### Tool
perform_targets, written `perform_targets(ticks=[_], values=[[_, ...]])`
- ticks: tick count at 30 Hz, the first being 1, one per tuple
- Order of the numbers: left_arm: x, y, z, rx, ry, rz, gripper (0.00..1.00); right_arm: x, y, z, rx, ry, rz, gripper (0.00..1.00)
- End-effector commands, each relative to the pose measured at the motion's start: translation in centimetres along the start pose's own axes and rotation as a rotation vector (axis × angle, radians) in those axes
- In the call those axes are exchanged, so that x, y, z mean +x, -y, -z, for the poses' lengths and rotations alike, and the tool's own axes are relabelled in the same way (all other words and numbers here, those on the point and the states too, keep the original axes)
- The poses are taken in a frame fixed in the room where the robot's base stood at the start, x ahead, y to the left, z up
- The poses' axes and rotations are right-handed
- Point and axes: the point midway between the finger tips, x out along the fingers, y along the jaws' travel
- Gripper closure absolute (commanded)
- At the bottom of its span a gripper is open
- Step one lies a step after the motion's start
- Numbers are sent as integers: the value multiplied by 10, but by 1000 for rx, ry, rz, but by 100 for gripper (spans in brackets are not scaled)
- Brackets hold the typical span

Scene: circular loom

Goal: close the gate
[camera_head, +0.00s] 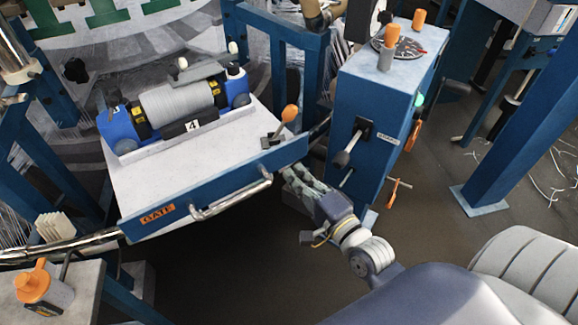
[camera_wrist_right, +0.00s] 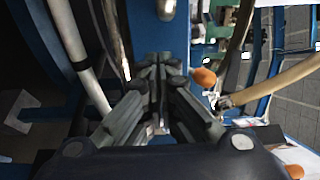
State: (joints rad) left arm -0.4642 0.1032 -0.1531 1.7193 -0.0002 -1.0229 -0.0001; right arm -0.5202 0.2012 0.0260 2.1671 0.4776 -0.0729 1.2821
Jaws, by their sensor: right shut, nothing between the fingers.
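The gate (camera_head: 205,190) is a blue-framed panel with a white top, an orange GATE label and a silver bar handle (camera_head: 232,197) along its front. It sits at an angle, its right end close to the blue control cabinet (camera_head: 385,110). An orange-knobbed lever (camera_head: 288,114) stands at its right end; an orange knob also shows in the right wrist view (camera_wrist_right: 204,77). My right gripper (camera_head: 290,175) is at the gate's right end, by the handle's right end; whether it touches is unclear. Its fingers (camera_wrist_right: 160,72) are closed together and empty. My left gripper is not in view.
A grey spool (camera_head: 178,102) in a blue holder rests on the gate's top. An orange-capped container (camera_head: 42,290) stands lower left. Dark floor (camera_head: 230,275) is open before the gate.

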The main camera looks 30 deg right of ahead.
Motion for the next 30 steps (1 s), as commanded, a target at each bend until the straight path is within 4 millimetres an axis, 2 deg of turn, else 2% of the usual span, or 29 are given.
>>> perform_targets(ticks=[3,9,25,30], values=[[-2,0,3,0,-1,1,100,17,0,0,1,0,3,100],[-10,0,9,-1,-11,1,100,33,0,0,-1,1,0,100],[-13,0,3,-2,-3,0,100,41,1,0,0,0,1,100],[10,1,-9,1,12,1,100,66,3,1,1,-1,3,100]])
